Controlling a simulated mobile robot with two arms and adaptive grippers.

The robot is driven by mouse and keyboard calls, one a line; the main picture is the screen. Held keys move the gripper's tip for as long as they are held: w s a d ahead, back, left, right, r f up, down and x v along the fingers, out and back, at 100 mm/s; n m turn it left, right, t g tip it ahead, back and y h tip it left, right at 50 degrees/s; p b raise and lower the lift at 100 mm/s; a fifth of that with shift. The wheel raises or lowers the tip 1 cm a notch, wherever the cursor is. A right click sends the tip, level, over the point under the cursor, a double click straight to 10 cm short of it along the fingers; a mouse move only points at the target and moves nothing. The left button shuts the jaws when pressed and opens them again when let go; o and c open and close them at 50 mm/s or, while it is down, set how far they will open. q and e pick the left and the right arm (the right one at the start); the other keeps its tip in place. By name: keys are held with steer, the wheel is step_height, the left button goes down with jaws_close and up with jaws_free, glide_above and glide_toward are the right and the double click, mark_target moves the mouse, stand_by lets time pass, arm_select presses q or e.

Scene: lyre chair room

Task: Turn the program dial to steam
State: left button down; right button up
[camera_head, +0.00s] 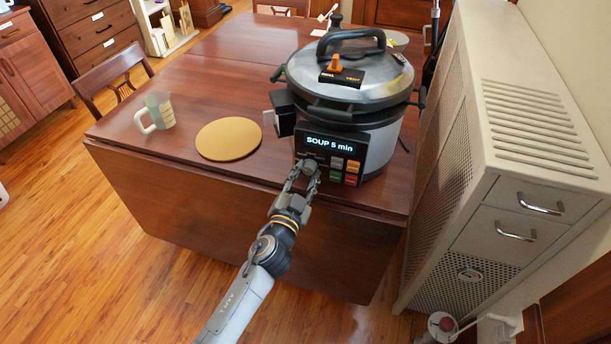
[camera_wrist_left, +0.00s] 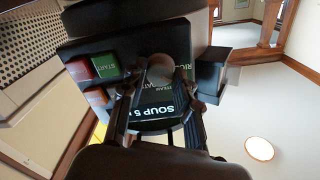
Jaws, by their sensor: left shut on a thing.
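The pressure cooker (camera_head: 345,85) stands on the table with its lid on. Its front panel (camera_head: 370,160) has a lit display (camera_head: 329,144) reading "SOUP 5 min" and several coloured buttons (camera_head: 345,171). My left gripper (camera_head: 305,172) is at the panel just below the display, shut on the program dial. My right gripper is not in view.
A round tan mat (camera_head: 229,139) and a mug (camera_head: 155,113) are on the table (camera_head: 215,85) left of the cooker. A tall beige cabinet (camera_head: 490,150) stands close on the right. A wooden chair (camera_head: 112,72) is at the table's left side.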

arm_select(q)
steer(key=m, duration=0.5)
steer(key=shift+m, duration=0.3)
steer(key=m, duration=0.4)
steer(key=shift+m, duration=0.3)
steer(key=c, duration=1)
jaws_free()
steer(key=shift+o, duration=0.2)
steer(key=v, duration=1.2)
